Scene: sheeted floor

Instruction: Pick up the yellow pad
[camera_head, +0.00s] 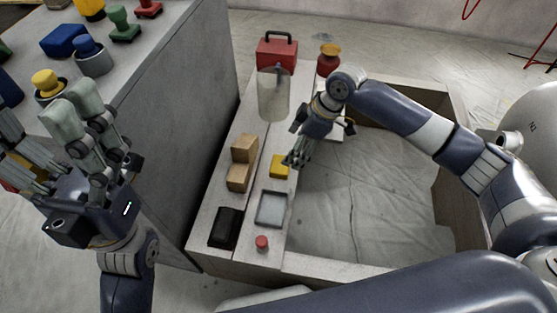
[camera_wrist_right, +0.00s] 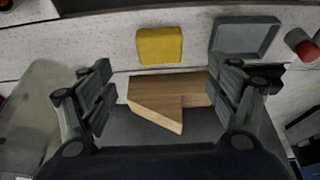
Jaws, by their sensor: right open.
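My right gripper (camera_head: 297,159) is just to the right of the pad in the head view. In the right wrist view my right gripper (camera_wrist_right: 163,92) has its fingers wide apart, with nothing held. My left gripper (camera_head: 68,150) is at the far left, beside the grey bench, with its fingers apart and empty.
Wooden blocks (camera_head: 241,164) stand left of the pad; one (camera_wrist_right: 168,92) shows between the fingers in the wrist view. The grey tray (camera_head: 271,209), black box (camera_head: 226,227) and red button (camera_head: 262,243) are nearer. A clear jug (camera_head: 273,97) and red toolbox (camera_head: 276,55) stand farther back.

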